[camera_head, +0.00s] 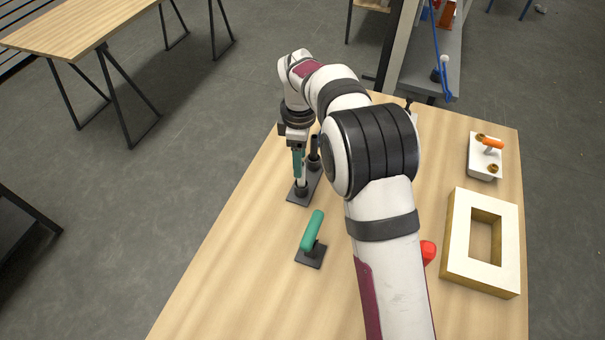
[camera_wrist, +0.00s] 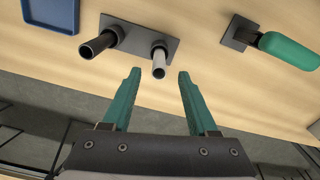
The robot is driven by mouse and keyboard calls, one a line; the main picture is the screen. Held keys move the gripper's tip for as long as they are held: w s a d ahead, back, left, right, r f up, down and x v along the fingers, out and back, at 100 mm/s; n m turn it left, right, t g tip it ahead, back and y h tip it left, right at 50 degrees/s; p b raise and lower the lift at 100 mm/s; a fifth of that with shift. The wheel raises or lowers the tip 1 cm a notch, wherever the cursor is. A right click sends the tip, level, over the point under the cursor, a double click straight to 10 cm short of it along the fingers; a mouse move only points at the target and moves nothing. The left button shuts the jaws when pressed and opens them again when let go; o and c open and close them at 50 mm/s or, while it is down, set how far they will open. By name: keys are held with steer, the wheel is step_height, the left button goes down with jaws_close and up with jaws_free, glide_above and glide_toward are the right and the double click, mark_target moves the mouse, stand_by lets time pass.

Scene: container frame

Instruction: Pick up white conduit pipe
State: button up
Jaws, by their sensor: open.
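The white conduit pipe (camera_wrist: 159,64) stands in a holder on a dark base plate (camera_wrist: 137,39), between and just beyond my open fingertips in the wrist view. My gripper (camera_wrist: 159,73) has two teal fingers, one on each side of the pipe with gaps showing. In the head view, my gripper (camera_head: 298,172) is at the plate, with the pipe (camera_head: 303,172) partly hidden behind a finger. A black pipe (camera_wrist: 97,45) stands on the same plate, left of the white one in the wrist view; it also shows in the head view (camera_head: 314,150).
A green-handled tool (camera_head: 312,230) stands on a dark base nearer the camera.

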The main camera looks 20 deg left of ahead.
step_height(320, 180, down, 6)
steer(key=shift+w+d, duration=0.1)
steer(key=shift+d, duration=0.05)
jaws_close()
stand_by(1.4)
